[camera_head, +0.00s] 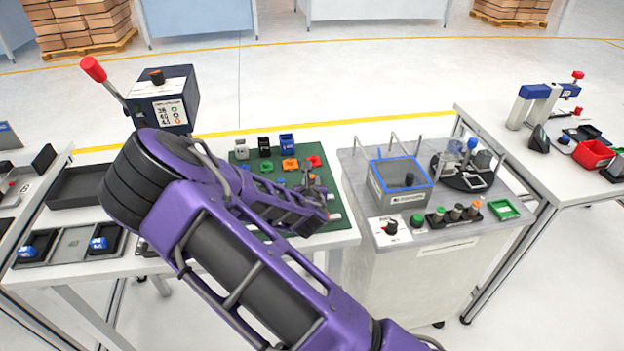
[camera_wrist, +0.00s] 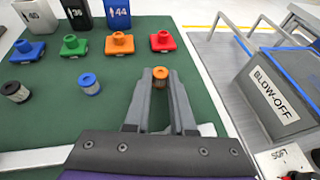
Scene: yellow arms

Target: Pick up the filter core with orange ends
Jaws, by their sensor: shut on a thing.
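The filter core with orange ends (camera_wrist: 160,75) is upright between the fingertips of my gripper (camera_wrist: 160,82) in the wrist view. The fingers are shut on it, one on each side. Its orange top shows, and its lower part is partly hidden by the fingers. I cannot tell whether it touches the green mat (camera_wrist: 125,98) or hangs just above it. In the head view my purple arm reaches over the mat and I cannot make out the core there.
A core with blue ends (camera_wrist: 89,83) and one with black ends (camera_wrist: 14,91) stand on the mat to the left. Blue, green, orange (camera_wrist: 120,43) and red (camera_wrist: 162,41) blocks sit behind. A grey blow-off box (camera_wrist: 275,90) stands right, across a gap.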

